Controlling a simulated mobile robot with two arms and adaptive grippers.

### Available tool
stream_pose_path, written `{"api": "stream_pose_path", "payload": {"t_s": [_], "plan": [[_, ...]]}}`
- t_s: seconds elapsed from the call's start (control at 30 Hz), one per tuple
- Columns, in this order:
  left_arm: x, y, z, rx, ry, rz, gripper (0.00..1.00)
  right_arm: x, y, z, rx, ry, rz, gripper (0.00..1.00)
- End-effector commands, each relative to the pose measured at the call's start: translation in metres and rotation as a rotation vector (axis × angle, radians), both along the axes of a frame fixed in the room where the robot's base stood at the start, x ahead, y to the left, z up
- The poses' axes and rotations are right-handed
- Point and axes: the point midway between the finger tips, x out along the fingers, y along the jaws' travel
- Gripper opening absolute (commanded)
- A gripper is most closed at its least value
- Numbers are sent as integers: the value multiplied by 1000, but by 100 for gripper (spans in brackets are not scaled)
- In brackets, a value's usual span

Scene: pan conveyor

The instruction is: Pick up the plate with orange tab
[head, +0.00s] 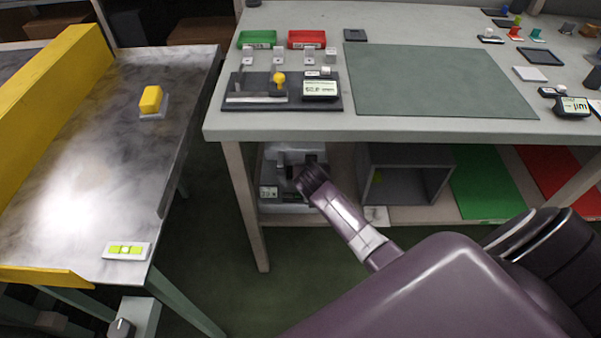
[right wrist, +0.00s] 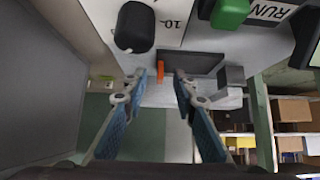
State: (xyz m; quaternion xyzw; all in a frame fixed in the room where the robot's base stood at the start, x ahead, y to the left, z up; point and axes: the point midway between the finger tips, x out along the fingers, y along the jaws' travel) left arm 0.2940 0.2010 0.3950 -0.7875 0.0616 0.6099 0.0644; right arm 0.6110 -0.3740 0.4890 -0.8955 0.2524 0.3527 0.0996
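In the right wrist view a dark grey plate (right wrist: 203,64) lies across a pale surface. An upright orange tab (right wrist: 161,72) is at its left end. My right gripper (right wrist: 160,80) is open. Its two blue fingers are apart, and in the picture the orange tab lies between their tips. I cannot tell whether either finger touches it. In the head view my purple right arm reaches to the lower shelf, with its dark end (head: 312,182) in front of a pale machine (head: 270,180). The plate and tab are not visible there. My left gripper is not in view.
In the right wrist view a black knob (right wrist: 135,27), a green button (right wrist: 230,12) and a grey block (right wrist: 231,76) are close by. In the head view a grey open box (head: 404,155) stands right of the machine. The bench top (head: 280,126) is above.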

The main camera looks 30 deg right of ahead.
Motion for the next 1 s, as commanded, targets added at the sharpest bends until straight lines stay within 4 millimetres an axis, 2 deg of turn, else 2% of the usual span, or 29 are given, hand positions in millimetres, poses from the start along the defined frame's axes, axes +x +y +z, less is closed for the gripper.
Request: {"api": "stream_pose_path", "payload": {"t_s": [0.1, 0.33, 0.9, 0.97, 1.0], "plan": [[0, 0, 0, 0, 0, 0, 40, 0, 0, 0, 0, 0, 0, 24], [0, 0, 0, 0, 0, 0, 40, 0, 0, 0, 0, 0, 0, 0], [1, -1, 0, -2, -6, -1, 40, -1, 1, 4, 0, -1, 1, 0], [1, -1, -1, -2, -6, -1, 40, -2, 2, 6, 0, -1, 1, 0], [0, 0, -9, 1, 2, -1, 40, -3, 2, 8, 1, -2, 0, 0]]}}
